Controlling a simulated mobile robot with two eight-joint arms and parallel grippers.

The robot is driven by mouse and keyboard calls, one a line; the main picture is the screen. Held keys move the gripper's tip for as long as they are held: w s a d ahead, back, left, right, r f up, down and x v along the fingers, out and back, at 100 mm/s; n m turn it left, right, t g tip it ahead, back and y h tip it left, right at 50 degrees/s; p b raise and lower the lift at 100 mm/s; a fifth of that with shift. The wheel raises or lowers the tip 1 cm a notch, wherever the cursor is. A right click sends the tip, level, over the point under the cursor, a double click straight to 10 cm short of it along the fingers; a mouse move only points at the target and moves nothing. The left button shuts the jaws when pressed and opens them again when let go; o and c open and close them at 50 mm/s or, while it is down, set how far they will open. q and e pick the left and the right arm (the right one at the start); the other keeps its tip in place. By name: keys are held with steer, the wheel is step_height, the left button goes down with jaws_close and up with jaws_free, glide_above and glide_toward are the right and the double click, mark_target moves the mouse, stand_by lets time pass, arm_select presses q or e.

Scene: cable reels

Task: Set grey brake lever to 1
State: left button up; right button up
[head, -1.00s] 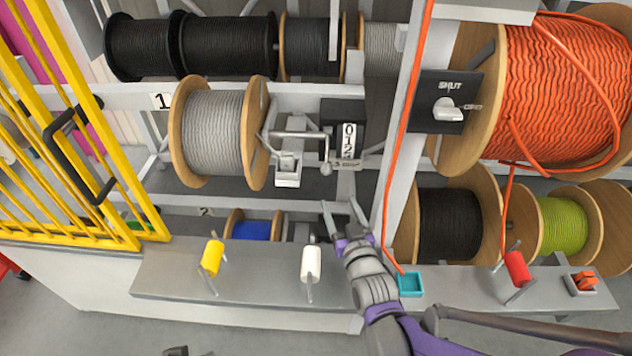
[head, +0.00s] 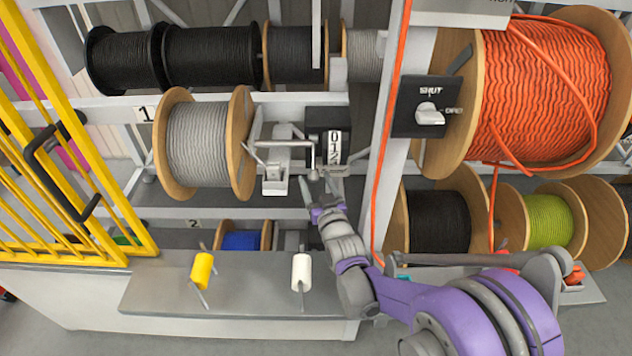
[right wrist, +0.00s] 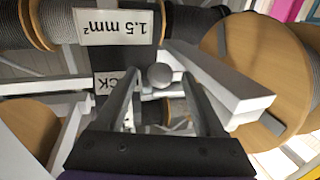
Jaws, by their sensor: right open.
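The grey brake lever (head: 312,155) is a cranked bar beside the grey cable reel (head: 202,143), and its knobbed end hangs down. A white number plate (head: 333,149) on a black box stands just right of it. The knob is low, near the plate's bottom end; I cannot read the exact setting. My right gripper (head: 318,186) is open just below the knob in the head view. In the right wrist view a round grey knob (right wrist: 160,75) shows between the two open fingers, with no clear contact. My left gripper is not in view.
A grey ledge (head: 235,290) with a yellow handle (head: 202,270) and a white handle (head: 301,271) lies below. A white upright with an orange cable and a black switch plate (head: 421,106) stands right of the lever. A yellow gate (head: 70,190) is at left.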

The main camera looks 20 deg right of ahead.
jaws_close()
stand_by(0.3)
stand_by(1.1)
